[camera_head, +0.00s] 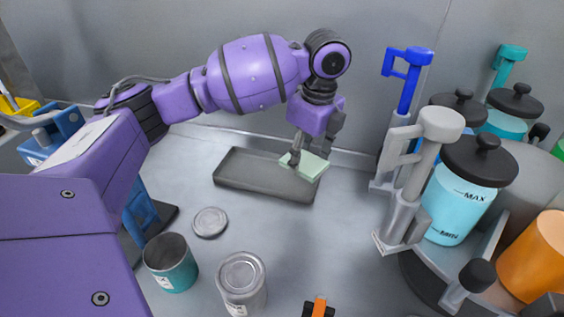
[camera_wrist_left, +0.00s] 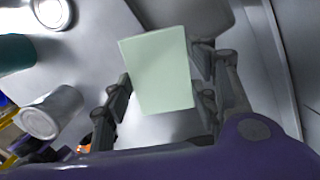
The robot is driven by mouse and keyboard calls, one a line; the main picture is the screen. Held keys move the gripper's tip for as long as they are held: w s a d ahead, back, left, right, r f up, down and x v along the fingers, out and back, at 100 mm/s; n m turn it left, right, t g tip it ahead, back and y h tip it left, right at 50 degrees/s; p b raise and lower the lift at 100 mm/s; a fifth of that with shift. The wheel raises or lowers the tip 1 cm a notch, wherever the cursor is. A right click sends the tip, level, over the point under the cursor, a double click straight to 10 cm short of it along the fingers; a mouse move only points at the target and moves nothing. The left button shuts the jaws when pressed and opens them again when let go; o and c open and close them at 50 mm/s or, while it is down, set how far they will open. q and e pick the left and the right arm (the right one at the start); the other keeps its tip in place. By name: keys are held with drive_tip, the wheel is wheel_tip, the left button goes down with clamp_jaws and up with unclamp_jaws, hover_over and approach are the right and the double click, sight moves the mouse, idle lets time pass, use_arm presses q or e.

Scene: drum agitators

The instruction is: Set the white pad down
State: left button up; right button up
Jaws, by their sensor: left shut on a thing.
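The white pad (camera_head: 303,165) is a flat block with a pale green tint. My left gripper (camera_head: 309,160) is shut on it, at the right end of a shallow dark grey tray (camera_head: 262,184). In the left wrist view the pad (camera_wrist_left: 160,68) sits between the two fingers of the gripper (camera_wrist_left: 163,92). I cannot tell whether the pad touches the tray or is held just above it. My right gripper does not show in either view.
An open teal can (camera_head: 170,262), a closed silver can (camera_head: 242,283) and a loose lid (camera_head: 210,222) stand in front. At right are a grey agitator (camera_head: 413,180), a blue one (camera_head: 409,80) and a cyan jar (camera_head: 460,205). Bare worktop lies right of the lid.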

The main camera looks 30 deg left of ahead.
use_arm(q)
drive_tip(key=shift+w+a, duration=0.2)
drive_tip(key=shift+w, duration=0.05)
drive_tip(key=w+a+f, duration=0.2)
drive_tip(key=a+f, duration=0.2)
drive_tip(key=a, duration=0.5)
approach(268, 175)
drive_tip(key=shift+s+d+f, duration=0.15)
drive_tip(key=shift+f, duration=0.25)
drive_tip(key=shift+s+d+f, duration=0.15)
drive_tip(key=shift+f, duration=0.25)
drive_tip(key=shift+w+a+f+b, duration=0.2)
drive_tip(key=shift+a+f+b, duration=0.1)
drive_tip(key=shift+a+f, duration=0.3)
drive_tip(key=shift+w+f, duration=0.1)
drive_tip(key=shift+f, duration=1.6)
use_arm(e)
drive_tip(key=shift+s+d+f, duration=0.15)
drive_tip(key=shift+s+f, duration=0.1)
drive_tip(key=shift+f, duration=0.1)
use_arm(q)
drive_tip(key=shift+f, duration=0.1)
drive_tip(key=o, duration=1.3)
